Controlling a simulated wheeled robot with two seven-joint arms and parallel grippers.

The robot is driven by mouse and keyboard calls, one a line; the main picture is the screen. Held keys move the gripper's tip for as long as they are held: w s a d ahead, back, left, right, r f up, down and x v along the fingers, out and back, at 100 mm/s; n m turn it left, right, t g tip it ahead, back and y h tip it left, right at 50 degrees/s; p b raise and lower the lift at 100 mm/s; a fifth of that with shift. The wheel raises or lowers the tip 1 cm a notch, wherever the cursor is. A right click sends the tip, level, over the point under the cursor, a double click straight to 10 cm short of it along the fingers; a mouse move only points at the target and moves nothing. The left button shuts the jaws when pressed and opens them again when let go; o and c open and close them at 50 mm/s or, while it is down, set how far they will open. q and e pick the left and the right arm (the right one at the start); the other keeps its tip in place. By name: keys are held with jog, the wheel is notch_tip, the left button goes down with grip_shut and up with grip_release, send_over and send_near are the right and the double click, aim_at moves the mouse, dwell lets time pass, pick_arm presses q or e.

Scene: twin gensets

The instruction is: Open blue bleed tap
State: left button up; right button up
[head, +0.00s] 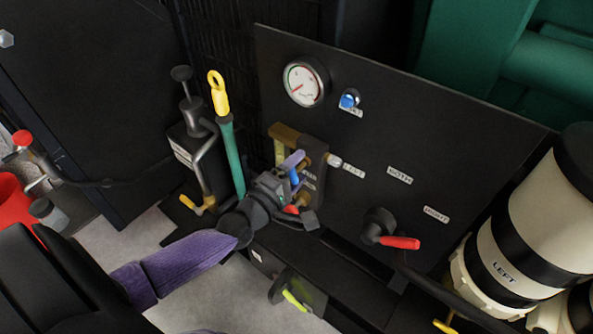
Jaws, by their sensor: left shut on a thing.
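The blue bleed tap's small blue handle (294,177) shows at the brass-coloured valve block (312,175) on the black panel, left of the LEFT label. My left gripper (292,182) reaches in from the lower left on a purple arm and is shut at the blue handle, which shows between its finger parts. The gripper hides much of the handle and the lower part of the valve block. I cannot tell the handle's exact angle. My right gripper is not in view.
An orange-red handle (291,209) sits just below the gripper. A gauge (305,82) and a blue knob (349,99) are above. A red selector lever (400,242) is to the right. A hand pump (193,150) and a green-and-yellow rod (231,150) stand close on the left.

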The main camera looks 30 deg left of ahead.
pick_arm(q)
jog(key=shift+n, duration=0.6)
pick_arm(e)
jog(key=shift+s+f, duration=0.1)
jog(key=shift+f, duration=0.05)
pick_arm(q)
jog(key=shift+n, duration=0.3)
jog(key=o, duration=1)
jog(key=shift+o, duration=0.2)
jog(key=shift+s, duration=0.1)
jog(key=s+p, duration=0.1)
jog(key=s, duration=0.8)
jog(key=shift+s+a, duration=0.35)
jog(key=shift+a, duration=0.05)
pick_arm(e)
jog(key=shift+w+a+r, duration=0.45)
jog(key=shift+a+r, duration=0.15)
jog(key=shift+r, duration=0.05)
